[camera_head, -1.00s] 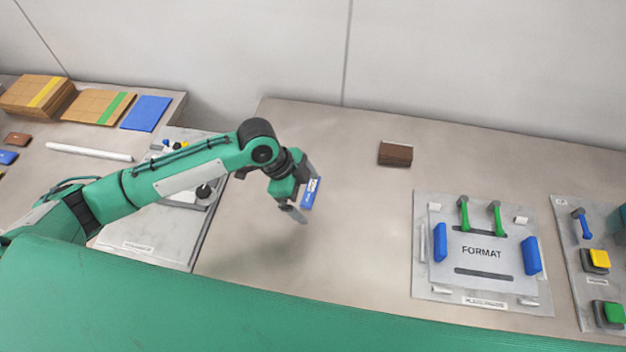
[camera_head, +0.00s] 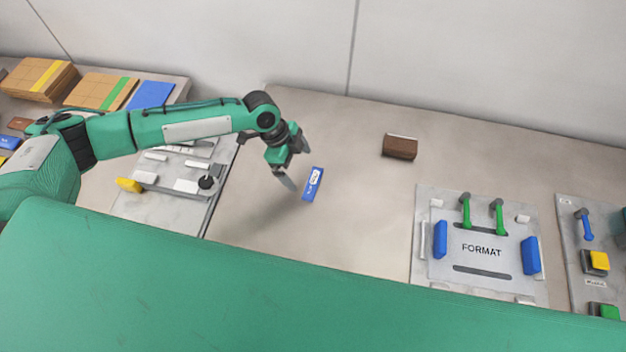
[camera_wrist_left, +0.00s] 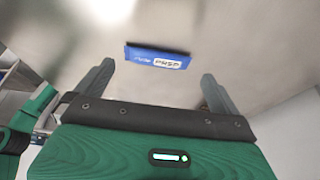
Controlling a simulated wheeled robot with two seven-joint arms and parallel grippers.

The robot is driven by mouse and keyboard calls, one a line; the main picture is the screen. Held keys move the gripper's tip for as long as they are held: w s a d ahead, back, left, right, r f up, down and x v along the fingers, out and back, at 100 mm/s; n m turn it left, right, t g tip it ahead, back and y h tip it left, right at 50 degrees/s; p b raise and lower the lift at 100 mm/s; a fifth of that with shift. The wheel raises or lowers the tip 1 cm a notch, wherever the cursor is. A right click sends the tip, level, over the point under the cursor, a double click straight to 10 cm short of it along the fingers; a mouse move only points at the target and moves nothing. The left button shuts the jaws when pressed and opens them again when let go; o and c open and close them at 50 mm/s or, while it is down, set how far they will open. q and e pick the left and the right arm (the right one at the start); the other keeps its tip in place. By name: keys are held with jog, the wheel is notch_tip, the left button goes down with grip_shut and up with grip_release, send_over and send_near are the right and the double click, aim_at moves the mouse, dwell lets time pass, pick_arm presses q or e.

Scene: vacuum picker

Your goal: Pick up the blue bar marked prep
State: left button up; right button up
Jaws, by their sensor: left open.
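The blue bar (camera_head: 312,184) with a white label lies on the bare table near the middle of the head view. In the left wrist view the bar (camera_wrist_left: 140,55) lies beyond the fingertips, across the gap between them; its lettering is too small to read surely. My left gripper (camera_head: 297,165) is open and empty, just left of the bar in the head view and apart from it. Its two spread fingers (camera_wrist_left: 158,72) also show in the left wrist view. My right gripper is out of sight.
A brown block (camera_head: 400,147) stands farther back to the right. A grey FORMAT panel (camera_head: 482,277) with blue and green handles is at the right. A grey fixture (camera_head: 165,207) and cardboard stacks (camera_head: 100,91) are at the left. The table around the bar is clear.

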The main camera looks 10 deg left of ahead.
aim_at(309, 181)
pick_arm(q)
jog(key=shift+s+d+f+p, duration=0.1)
jog(key=shift+d+f+p, duration=0.2)
jog(key=shift+f, duration=0.15)
jog(key=p+x, duration=0.2)
jog(key=x, duration=0.2)
jog(key=shift+d, duration=0.2)
jog(key=shift+f, duration=0.3)
jog(key=c, duration=0.8)
